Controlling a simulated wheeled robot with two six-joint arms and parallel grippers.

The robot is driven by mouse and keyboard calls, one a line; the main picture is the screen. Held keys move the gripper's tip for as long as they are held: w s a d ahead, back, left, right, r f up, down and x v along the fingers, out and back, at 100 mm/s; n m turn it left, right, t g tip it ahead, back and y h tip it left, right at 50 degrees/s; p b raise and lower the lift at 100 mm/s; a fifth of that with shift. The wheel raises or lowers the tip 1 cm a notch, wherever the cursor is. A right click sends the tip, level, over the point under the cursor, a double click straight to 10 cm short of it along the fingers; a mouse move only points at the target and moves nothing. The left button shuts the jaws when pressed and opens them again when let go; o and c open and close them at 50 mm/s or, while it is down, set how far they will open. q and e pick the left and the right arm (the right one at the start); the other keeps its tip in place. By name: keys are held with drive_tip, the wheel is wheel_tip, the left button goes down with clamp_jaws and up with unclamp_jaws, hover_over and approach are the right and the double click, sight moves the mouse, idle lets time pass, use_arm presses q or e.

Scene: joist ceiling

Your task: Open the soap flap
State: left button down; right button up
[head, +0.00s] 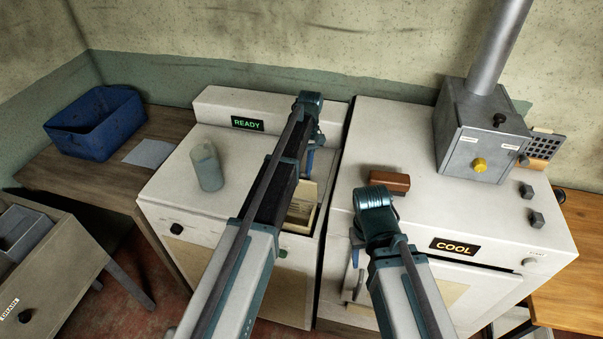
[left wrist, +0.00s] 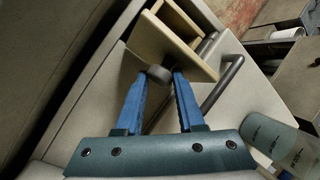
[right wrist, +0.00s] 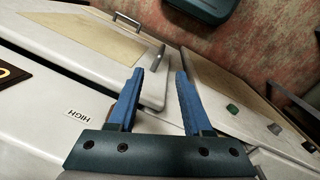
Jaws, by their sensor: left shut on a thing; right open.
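The beige soap flap (head: 301,210) is at the right side of the white machine with the green READY display (head: 247,123), partly hidden behind my left arm. In the left wrist view the flap (left wrist: 172,45) has a beige front panel, and an open compartment shows behind it. My left gripper (left wrist: 158,80) is shut on a small grey round knob (left wrist: 159,73) at the edge of that panel. In the head view my left gripper (head: 310,160) is above the flap. My right gripper (right wrist: 158,78) is open and empty, over the front of the COOL machine.
A translucent bottle (head: 207,166) stands on the READY machine. A reddish-brown block (head: 389,182) lies on the COOL machine (head: 400,125), near my right gripper. A metal box with a flue (head: 480,140) stands at its back. A blue bin (head: 95,124) is at left.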

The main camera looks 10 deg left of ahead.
use_arm(q)
drive_tip(key=shift+d+f, duration=0.1)
drive_tip(key=shift+d, duration=0.25)
drive_tip(key=c, duration=1)
unclamp_jaws()
drive_tip(key=shift+o, duration=0.9)
drive_tip(key=shift+f, duration=0.1)
drive_tip(key=shift+w+a+r+p, duration=0.15)
drive_tip(key=shift+r+p, duration=0.3)
drive_tip(key=p+v, duration=1.2)
drive_tip(key=v, duration=0.1)
